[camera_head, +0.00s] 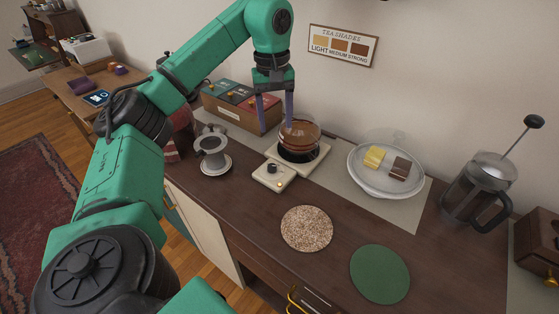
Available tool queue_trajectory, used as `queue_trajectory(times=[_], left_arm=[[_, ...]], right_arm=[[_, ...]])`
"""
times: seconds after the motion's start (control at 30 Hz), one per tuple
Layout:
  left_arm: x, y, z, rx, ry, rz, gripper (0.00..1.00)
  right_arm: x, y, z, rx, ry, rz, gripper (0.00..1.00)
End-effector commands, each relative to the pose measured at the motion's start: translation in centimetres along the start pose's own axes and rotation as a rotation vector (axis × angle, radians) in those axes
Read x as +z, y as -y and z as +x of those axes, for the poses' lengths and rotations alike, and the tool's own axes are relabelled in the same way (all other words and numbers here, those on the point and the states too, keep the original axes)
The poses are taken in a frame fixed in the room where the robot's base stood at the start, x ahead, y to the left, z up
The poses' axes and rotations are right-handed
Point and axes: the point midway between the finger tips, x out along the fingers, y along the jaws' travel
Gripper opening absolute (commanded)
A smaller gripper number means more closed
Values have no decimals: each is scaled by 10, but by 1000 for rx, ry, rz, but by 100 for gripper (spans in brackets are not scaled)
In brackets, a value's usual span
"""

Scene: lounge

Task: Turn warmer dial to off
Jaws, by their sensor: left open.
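The warmer (315,160) is a cream unit on the dark wooden counter, with a dark round plate. Its front part carries a small dark dial (271,169) and a small light-coloured spot beside it. A glass pot of brown tea (299,136) sits on the warmer's plate. My left gripper (275,125) points down with its two fingers apart, open and empty. In the picture its fingers are at the pot's left side, above and behind the dial; whether they touch the pot I cannot tell. The dial's exact setting is too small to read. My right gripper is not in view.
A tea box (235,108) stands behind the gripper. A grey dripper on a saucer (212,158) is left of the warmer. A domed plate with cakes (386,188) and a French press (477,190) are to the right. A cork mat (307,228) and green mat (380,274) lie in front.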

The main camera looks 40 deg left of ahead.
Motion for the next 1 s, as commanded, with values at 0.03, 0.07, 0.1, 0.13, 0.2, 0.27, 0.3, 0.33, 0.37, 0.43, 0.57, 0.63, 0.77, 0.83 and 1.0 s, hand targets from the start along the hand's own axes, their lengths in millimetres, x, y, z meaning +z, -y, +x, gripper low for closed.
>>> queue_trajectory(times=[0.03, 0.07, 0.1, 0.13, 0.2, 0.27, 0.3, 0.33, 0.37, 0.43, 0.57, 0.63, 0.77, 0.83, 1.0], left_arm=[[-4, 10, -1, -26, -4, -4, 63], [-4, 13, 0, -37, -3, -3, 63], [-4, 15, 5, -43, -1, -2, 63], [-4, 15, 10, -44, -1, -1, 63], [-4, 15, 26, -44, 0, -1, 63], [-3, 15, 41, -43, 2, -1, 63], [-3, 16, 52, -43, 2, 0, 63], [-3, 16, 61, -44, 2, 0, 63], [-3, 17, 67, -44, 1, -1, 63], [-3, 17, 81, -44, 1, -1, 63], [-3, 18, 112, -43, 0, -1, 63], [-3, 18, 124, -40, 0, -1, 63], [-3, 18, 138, -38, -1, -1, 63], [-3, 18, 140, -37, -1, 0, 63], [-3, 18, 140, -36, -1, 0, 63]], right_arm=[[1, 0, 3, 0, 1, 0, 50], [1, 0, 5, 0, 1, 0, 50], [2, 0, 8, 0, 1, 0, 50], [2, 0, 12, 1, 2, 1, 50], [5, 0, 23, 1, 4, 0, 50], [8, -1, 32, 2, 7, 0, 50], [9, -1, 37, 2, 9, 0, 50], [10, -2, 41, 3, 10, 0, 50], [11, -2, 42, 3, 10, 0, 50], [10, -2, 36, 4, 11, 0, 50], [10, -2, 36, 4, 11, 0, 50], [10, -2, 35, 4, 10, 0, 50], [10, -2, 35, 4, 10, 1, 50], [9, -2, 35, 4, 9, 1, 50], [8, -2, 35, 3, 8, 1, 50]])
